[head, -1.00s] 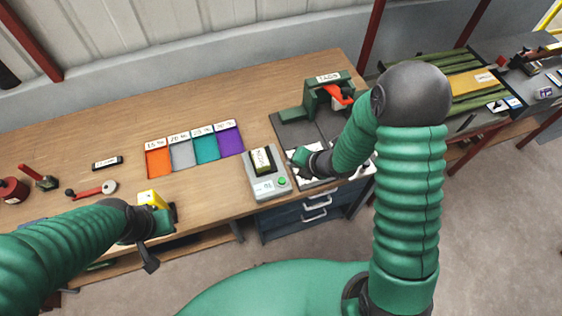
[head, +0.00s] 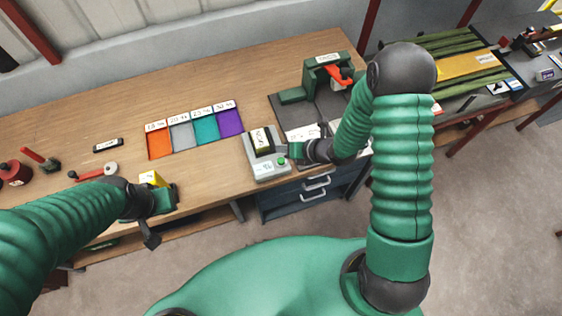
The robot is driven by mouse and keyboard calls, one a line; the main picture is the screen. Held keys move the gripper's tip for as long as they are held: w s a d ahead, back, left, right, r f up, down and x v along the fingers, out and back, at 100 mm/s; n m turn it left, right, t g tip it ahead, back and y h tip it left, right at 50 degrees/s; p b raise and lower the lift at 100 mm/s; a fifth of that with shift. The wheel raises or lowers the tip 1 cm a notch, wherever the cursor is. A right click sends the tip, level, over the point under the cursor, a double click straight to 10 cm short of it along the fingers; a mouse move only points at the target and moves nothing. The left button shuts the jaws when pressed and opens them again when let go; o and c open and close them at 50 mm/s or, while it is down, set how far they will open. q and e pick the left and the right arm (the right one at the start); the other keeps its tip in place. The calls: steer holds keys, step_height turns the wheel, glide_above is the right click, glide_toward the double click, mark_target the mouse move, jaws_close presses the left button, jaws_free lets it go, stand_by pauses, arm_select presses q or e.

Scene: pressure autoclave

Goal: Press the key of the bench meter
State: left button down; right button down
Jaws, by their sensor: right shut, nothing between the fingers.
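The bench meter (head: 254,146) is a light grey box at the front edge of the bench. It has a small display (head: 265,167) and a round green key (head: 281,161) on its front right. A dark block with a pale label sits in its top. My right gripper (head: 293,150) is shut and empty, just right of and beside the key. I cannot tell whether it touches the meter. My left gripper (head: 168,196) is at the front edge on the left, by a yellow block (head: 152,179); its fingers are partly hidden.
Orange, grey, teal and purple labelled trays (head: 160,146) lie left of the meter. A green press with a red lever (head: 340,77) stands at the back right. Red parts (head: 15,173) lie at the far left. Bare wood lies between the trays and the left gripper.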

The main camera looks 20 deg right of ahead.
mark_target(284, 162)
step_height(284, 162, down, 5)
steer(key=b, duration=0.3)
steer(key=shift+d+r, duration=0.1)
steer(key=shift+r, duration=0.1)
steer(key=shift+f+b, duration=0.25)
steer(key=shift+b, duration=0.1)
steer(key=shift+r, duration=0.1)
stand_by(1.1)
steer(key=shift+f+b, duration=0.35)
steer(key=shift+b, duration=0.15)
steer(key=shift+f+b, duration=0.5)
steer(key=shift+b, duration=0.15)
stand_by(0.5)
steer(key=shift+r, duration=0.15)
steer(key=shift+r+p, duration=0.55)
steer(key=shift+r, duration=0.25)
